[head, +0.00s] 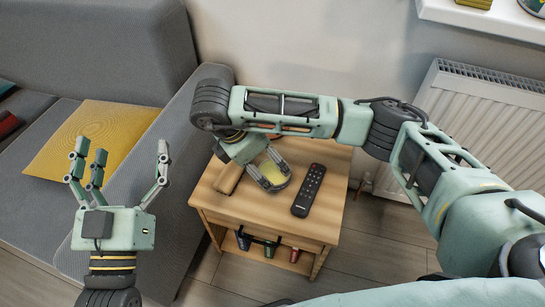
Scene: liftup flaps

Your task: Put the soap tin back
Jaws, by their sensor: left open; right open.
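My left gripper (123,158) is open and empty, fingers pointing up, in front of the grey sofa.
A black remote (309,190) lies on the table right of my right gripper. A brown object (229,178) lies at the left. Several small containers (269,248) stand on the lower shelf. The sofa (190,130) borders the table's left; a radiator (480,115) stands right.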

